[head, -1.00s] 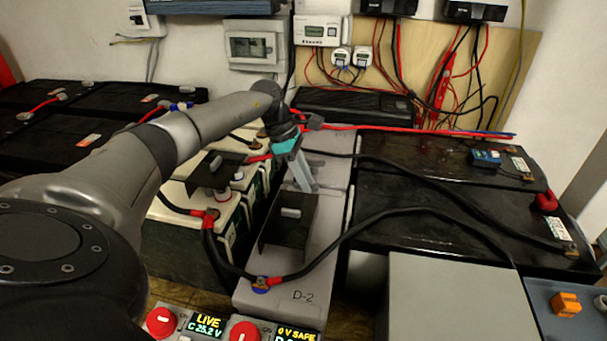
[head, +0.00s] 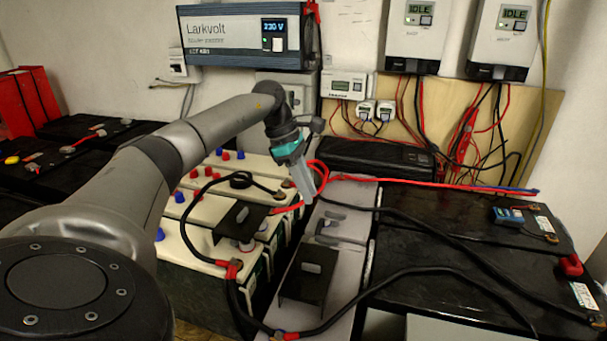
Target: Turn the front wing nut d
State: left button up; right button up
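The long light grey battery block (head: 340,265) runs from front to back in the middle. A black cable with a red sleeved lug (head: 288,336) ends at its front, at the picture's bottom edge. The small fitting there is cut off, and I cannot make out a wing nut's shape. A black bracket-like cover (head: 309,275) stands on the block behind it. My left gripper (head: 306,196) hangs fingers down over the back part of the block, well behind the front lug. Its fingers overlap in this view, so their gap is hidden. My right gripper is not in view.
Cream batteries (head: 190,222) with red and blue caps stand left of the block. Large black batteries (head: 450,270) stand right. A red cable (head: 430,182) and black cables cross the block. The inverter (head: 243,35) and wall boxes hang behind.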

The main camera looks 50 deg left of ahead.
pick_arm(q)
jog(key=shift+v, duration=1.15)
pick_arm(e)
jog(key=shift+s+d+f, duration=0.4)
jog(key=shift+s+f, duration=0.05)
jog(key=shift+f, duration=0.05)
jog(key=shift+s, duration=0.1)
